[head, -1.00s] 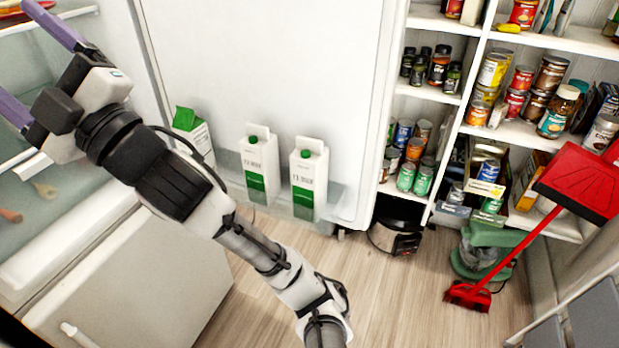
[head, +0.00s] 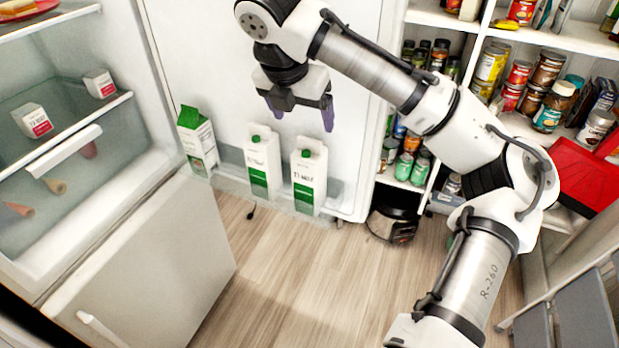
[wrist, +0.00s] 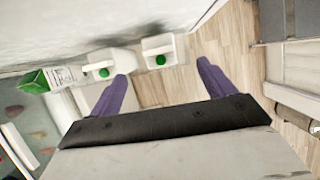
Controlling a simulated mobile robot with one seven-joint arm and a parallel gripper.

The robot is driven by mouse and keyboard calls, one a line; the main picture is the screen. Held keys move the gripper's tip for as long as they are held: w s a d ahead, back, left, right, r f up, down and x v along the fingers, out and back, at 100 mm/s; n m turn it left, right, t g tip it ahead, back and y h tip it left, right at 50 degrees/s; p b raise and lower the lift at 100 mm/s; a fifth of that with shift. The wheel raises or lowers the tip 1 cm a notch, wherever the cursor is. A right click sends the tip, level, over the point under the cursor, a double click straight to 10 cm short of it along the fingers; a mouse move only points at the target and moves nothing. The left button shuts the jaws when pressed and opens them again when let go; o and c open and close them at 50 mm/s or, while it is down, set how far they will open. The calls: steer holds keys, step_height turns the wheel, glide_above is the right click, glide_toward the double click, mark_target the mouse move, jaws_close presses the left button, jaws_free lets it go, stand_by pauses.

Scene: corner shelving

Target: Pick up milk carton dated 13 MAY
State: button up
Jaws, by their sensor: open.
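Three white-and-green milk cartons stand upright in the fridge door's bottom bin: a gable-topped left one (head: 198,142), a green-capped middle one (head: 262,162) and a green-capped right one (head: 309,176). Dates are printed on the fronts, but I cannot read the day numbers surely. My gripper (head: 303,116) is open and empty, pointing down above the middle and right cartons. In the wrist view, my gripper (wrist: 162,72) has the right carton (wrist: 160,46) just beyond and between its fingertips, apart from them. The middle carton (wrist: 101,62) is by the left finger.
The door bin (head: 235,186) has a raised front lip, with the door panel (head: 190,50) behind. Two small cartons (head: 32,120) (head: 99,83) stand on fridge shelves at left. Pantry shelves (head: 450,20) with cans are at right. The wooden floor (head: 290,270) in front is mostly clear.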

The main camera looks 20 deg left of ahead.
mark_target(309, 140)
steer(key=x, duration=0.6)
steer(key=shift+w+a+f, duration=0.1)
steer(key=shift+w+f, duration=0.05)
steer(key=shift+f, duration=0.1)
steer(key=shift+p+x, duration=0.9)
steer(key=shift+x, duration=1.8)
steer(key=shift+c, duration=0.3)
steer(key=shift+r, duration=0.1)
jaws_close()
